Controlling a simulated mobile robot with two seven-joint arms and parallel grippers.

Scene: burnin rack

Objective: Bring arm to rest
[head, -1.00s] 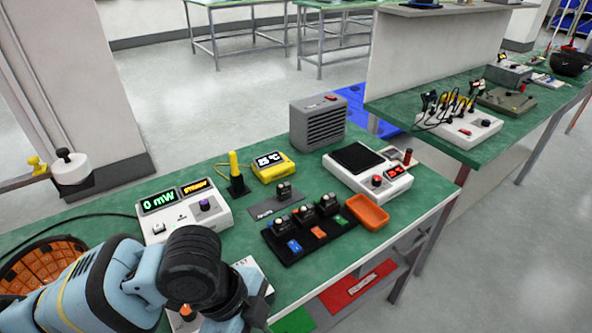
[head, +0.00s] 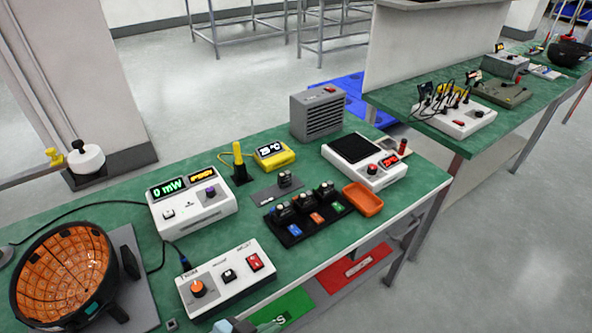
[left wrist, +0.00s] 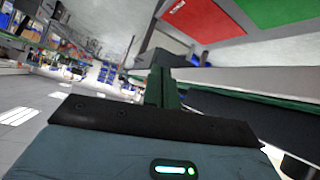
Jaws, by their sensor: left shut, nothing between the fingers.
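My left arm shows in the head view only as a small light-blue part (head: 236,325) at the bottom edge, in front of the bench. In the left wrist view my left gripper (left wrist: 163,88) is shut and empty, its dark green fingers together. It points past the bench edge toward the open room, with the red and green mats at the upper right. My right gripper is in neither view.
The green bench carries a white switch box (head: 229,280), a power meter (head: 193,208), a black rack (head: 306,221), an orange tray (head: 363,200) and an orange-lined round bowl (head: 63,270). Red (head: 355,268) and green (head: 285,312) mats lie below the bench top.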

